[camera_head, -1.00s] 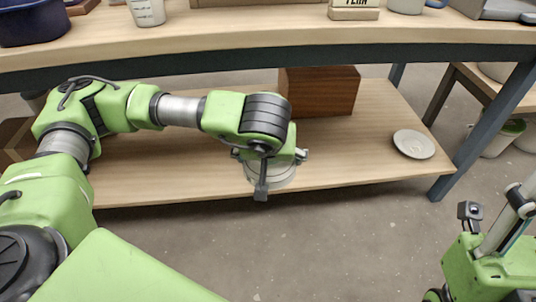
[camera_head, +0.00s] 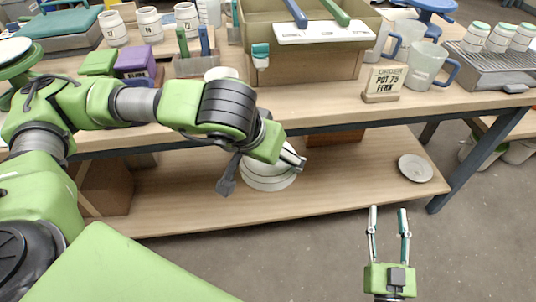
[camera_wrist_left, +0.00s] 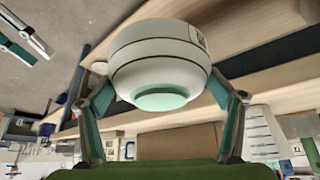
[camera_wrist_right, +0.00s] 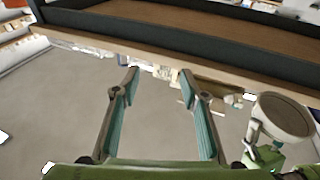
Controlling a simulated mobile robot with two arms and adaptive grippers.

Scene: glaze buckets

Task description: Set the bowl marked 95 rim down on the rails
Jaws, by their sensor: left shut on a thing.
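A white bowl (camera_head: 268,176) with thin dark bands is in my left gripper (camera_head: 261,169), in front of the workbench and over the lower shelf. In the left wrist view the bowl (camera_wrist_left: 160,58) sits between both fingers, its mint foot towards the palm and its rim away. A small label shows on its side, but I cannot read the number. The bowl's round, open side (camera_wrist_right: 285,116) shows in the right wrist view. My right gripper (camera_head: 388,212) is open and empty, right of the bowl. A grey ribbed rack (camera_head: 490,72), possibly the rails, stands at the bench's right.
An order sign (camera_head: 384,83), clear jugs (camera_head: 424,66) and a large tan bin (camera_head: 310,67) with blue and green bars crowd the bench. A small plate (camera_head: 415,168) lies on the lower shelf (camera_head: 330,185).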

